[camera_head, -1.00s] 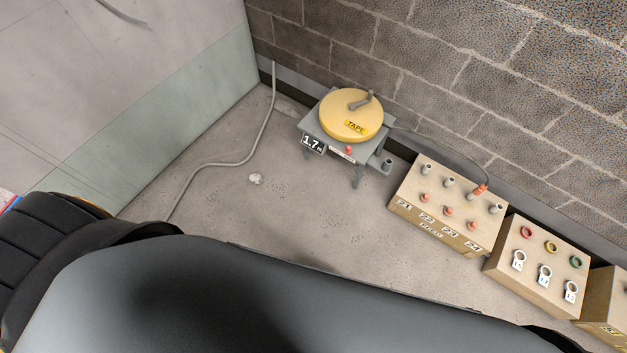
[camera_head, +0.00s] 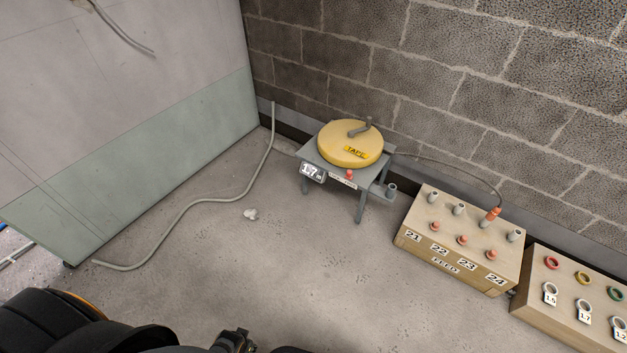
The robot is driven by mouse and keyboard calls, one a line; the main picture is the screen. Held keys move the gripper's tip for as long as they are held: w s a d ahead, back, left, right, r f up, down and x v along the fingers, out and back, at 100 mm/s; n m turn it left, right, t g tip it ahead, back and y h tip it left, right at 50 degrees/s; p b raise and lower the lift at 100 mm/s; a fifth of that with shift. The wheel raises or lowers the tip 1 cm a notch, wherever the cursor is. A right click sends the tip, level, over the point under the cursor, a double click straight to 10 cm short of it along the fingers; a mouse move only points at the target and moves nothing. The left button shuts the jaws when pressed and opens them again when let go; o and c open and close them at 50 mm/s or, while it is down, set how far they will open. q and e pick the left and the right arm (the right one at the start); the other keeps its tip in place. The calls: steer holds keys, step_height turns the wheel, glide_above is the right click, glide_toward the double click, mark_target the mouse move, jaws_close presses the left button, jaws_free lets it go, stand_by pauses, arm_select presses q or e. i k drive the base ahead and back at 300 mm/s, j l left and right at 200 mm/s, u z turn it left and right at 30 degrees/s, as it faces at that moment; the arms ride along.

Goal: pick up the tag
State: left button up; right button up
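Three white ring-shaped tags sit at the right edge on a tan box. They are the tag marked 1.5 (camera_head: 550,298), the tag marked 1.7 (camera_head: 584,316) and one that seems to read 1.2 (camera_head: 620,330). Above them are a red ring (camera_head: 552,262), a yellow ring (camera_head: 583,278) and a green ring (camera_head: 615,293). Dark parts of my own body fill the bottom left, with a small dark jointed part at the bottom edge. I make out no fingertips of either gripper.
A yellow tape reel (camera_head: 350,145) stands on a grey stand (camera_head: 335,177) labelled 1.7. A tan feed box (camera_head: 450,262) has posts and red knobs, with a cable from the reel side. A pale hose (camera_head: 203,200) lies on the open floor (camera_head: 300,270). A block wall stands behind.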

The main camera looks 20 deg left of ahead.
mark_target(584, 315)
steer(key=z, duration=1.95)
